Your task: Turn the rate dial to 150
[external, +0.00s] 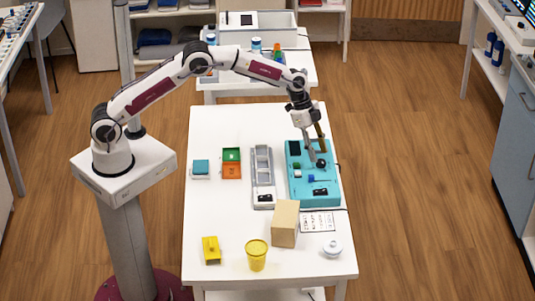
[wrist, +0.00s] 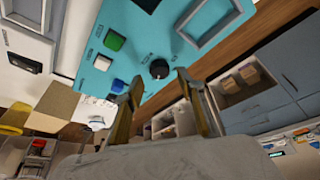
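The teal panel (external: 298,195) lies on the right side of the white table and fills the upper part of the wrist view (wrist: 190,35). A round black dial (external: 320,163) sits on it; in the wrist view the dial (wrist: 159,70) shows a light mark on its side. The scale numbers are too small to read. My gripper (external: 316,157) is over the panel, tilted, with its fingers apart. In the wrist view my gripper (wrist: 159,77) is open, one finger on each side of the dial in the picture. I cannot tell whether either finger touches it.
The panel also carries a green button (wrist: 115,40), a white button (wrist: 103,62) and a blue switch (wrist: 117,86). A grey tray (external: 263,185) stands left of the panel. A tan block (external: 285,223), a yellow cup (external: 256,255) and a white lidded dish (external: 332,248) stand nearer the front.

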